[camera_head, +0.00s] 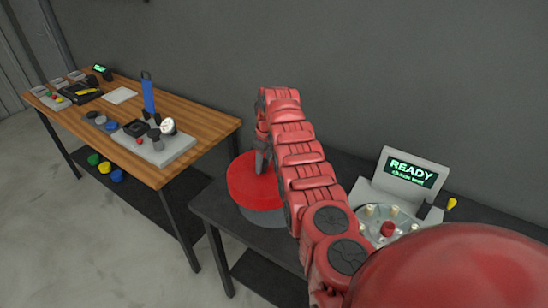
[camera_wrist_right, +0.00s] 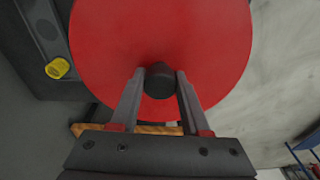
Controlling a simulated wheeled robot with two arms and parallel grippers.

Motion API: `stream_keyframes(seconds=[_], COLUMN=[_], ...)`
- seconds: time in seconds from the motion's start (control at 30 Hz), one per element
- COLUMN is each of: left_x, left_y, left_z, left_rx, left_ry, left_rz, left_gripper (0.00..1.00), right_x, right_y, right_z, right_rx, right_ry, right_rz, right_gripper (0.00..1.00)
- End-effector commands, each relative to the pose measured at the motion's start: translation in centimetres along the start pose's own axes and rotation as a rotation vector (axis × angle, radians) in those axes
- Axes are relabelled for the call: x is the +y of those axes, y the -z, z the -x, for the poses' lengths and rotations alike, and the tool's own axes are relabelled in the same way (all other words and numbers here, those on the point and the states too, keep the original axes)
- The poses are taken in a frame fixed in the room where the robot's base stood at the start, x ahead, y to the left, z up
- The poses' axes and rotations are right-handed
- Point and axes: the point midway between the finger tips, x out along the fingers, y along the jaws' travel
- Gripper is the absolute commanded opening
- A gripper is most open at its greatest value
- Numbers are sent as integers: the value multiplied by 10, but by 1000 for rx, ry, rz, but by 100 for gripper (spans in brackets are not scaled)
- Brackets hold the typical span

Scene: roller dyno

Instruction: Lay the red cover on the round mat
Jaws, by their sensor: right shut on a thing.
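The red cover (camera_head: 250,184) is a round disc at the left end of the dark table. A grey round edge, seemingly the round mat (camera_head: 264,218), shows just below the cover's front rim. The cover hides most of it, and I cannot tell whether they touch. My left gripper is out of view.
A tester with a "READY" screen (camera_head: 412,171) stands to the right on the dark table (camera_head: 215,207), partly behind my arm. A wooden bench (camera_head: 190,114) with several tools and devices stands at the left. A grey wall is behind.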

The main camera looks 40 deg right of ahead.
Motion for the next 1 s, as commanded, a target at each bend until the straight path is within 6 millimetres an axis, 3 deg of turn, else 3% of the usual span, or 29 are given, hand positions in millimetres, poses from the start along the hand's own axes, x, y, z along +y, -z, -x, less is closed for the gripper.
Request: stream_keyframes(seconds=[0.23,0.5,0.73,1.0], left_x=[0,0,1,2], left_y=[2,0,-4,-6], left_z=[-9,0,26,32], left_rx=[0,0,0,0], left_ry=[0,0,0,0], left_rz=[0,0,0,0], left_gripper=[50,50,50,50], right_x=[23,24,25,25], right_y=[-26,-31,-34,-35], right_z=[-5,-27,-60,-66], right_rx=[-7,-11,-6,-6], right_ry=[-4,-1,-6,-6], right_rz=[51,56,56,55], right_gripper=[0,0,0,0])
